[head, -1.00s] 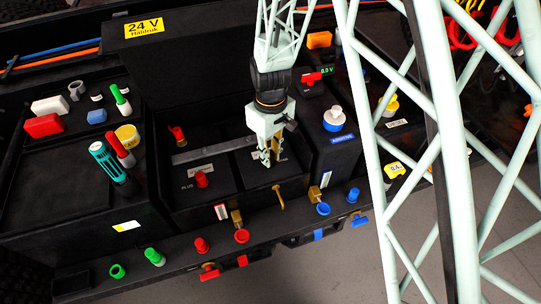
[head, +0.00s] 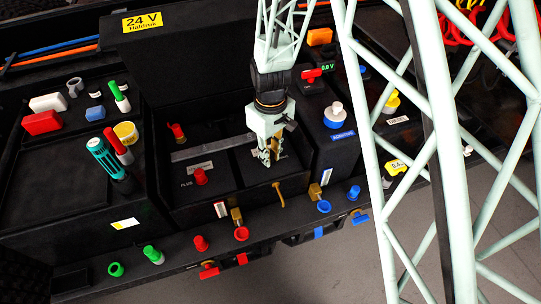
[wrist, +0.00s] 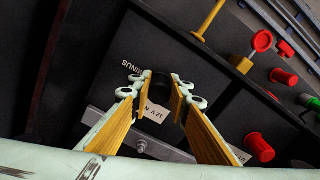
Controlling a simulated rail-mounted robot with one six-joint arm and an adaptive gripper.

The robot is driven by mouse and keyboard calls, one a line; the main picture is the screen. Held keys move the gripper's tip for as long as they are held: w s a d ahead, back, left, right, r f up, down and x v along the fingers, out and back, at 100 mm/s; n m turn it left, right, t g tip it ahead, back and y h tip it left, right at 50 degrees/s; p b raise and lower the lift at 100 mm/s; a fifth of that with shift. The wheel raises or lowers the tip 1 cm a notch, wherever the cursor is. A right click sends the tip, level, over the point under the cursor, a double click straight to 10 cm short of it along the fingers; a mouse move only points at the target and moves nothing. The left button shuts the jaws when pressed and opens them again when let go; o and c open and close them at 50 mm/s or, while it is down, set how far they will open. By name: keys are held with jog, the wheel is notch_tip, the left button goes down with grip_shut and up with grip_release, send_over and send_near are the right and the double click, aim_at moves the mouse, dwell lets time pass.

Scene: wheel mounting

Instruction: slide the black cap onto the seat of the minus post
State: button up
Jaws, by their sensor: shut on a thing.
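My gripper (head: 268,156) points down over the right part of the black battery (head: 240,176), close above its top. In the wrist view its yellow-padded fingers (wrist: 163,90) are shut on the black cap (wrist: 160,88), a short dark cylinder between the fingertips. The MINUS label (wrist: 146,68) lies beside the cap in that view. The minus post and its seat are hidden behind the cap and fingers. I cannot tell whether the cap touches the post. In the head view the cap does not stand out from the dark background.
A red cap (head: 200,177) stands on the plus side of the battery. The front ledge holds red (head: 241,234) and blue (head: 324,207) fittings, with a brass hook (head: 279,194) near the gripper. A black box with a blue-and-white knob (head: 335,113) stands right of the gripper.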

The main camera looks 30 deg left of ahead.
jog(key=o, duration=1)
jog(key=shift+r, duration=0.15)
jog(key=shift+r, duration=5.85)
